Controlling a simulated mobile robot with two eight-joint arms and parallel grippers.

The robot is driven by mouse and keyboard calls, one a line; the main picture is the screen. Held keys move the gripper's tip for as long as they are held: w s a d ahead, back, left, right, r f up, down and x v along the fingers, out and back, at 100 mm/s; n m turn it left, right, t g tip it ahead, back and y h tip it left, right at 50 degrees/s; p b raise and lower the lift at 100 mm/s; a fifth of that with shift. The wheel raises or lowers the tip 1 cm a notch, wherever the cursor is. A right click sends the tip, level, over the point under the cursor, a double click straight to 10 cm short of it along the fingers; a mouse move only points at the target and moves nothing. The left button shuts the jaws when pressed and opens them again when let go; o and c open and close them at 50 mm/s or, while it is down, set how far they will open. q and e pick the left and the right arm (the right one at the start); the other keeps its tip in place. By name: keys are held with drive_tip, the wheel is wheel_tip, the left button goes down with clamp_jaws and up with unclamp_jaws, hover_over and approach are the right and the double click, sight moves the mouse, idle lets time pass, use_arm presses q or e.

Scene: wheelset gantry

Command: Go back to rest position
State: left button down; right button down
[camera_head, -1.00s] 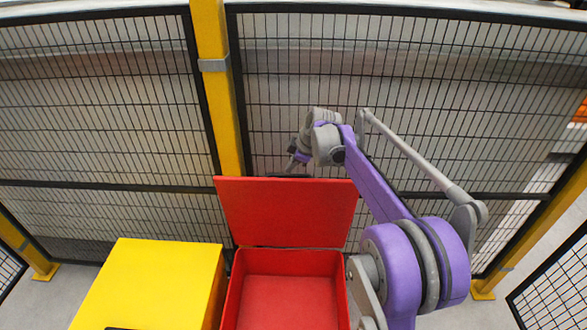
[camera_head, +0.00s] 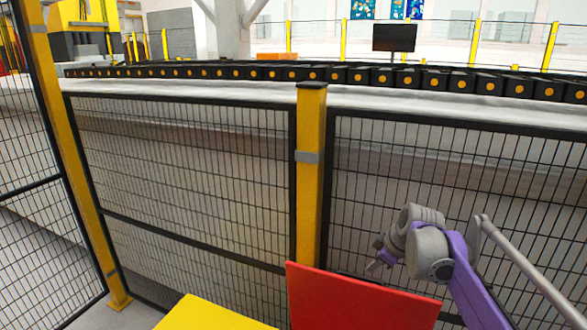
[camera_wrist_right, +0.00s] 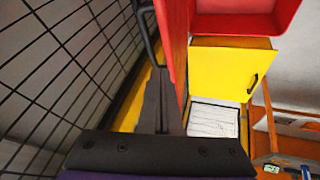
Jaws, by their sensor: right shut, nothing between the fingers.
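My right gripper (camera_head: 377,263) is at the top edge of the upright red lid (camera_head: 350,298) in the head view, on its fence side. In the right wrist view its fingers (camera_wrist_right: 160,95) are shut with nothing between them. They point along the back of the lid, close to a dark handle (camera_wrist_right: 146,40); I cannot tell whether they touch it. The lid shows edge-on in the wrist view (camera_wrist_right: 173,35), with the open red box (camera_wrist_right: 245,22) beyond it. My left gripper is not in view.
A yellow box (camera_head: 213,316) stands left of the red lid. A mesh fence (camera_head: 190,170) with yellow posts (camera_head: 311,180) runs close behind the lid and gripper. Beyond it is a long roller line (camera_head: 300,73) with a dark monitor (camera_head: 394,38).

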drive_tip(key=s+a+f+m, duration=0.2)
drive_tip(key=s+f+m, duration=0.1)
drive_tip(key=s, duration=0.6)
drive_tip(key=s+a+f+m+h, duration=0.1)
drive_tip(key=s+f, duration=0.4)
drive_tip(key=s, duration=0.5)
drive_tip(key=s+a+f+m, duration=0.3)
drive_tip(key=s+f+m, duration=0.2)
drive_tip(key=s, duration=0.5)
drive_tip(key=shift+s+a+m+t+h, duration=0.2)
drive_tip(key=shift+s+m+t+h, duration=0.15)
drive_tip(key=shift+m, duration=0.25)
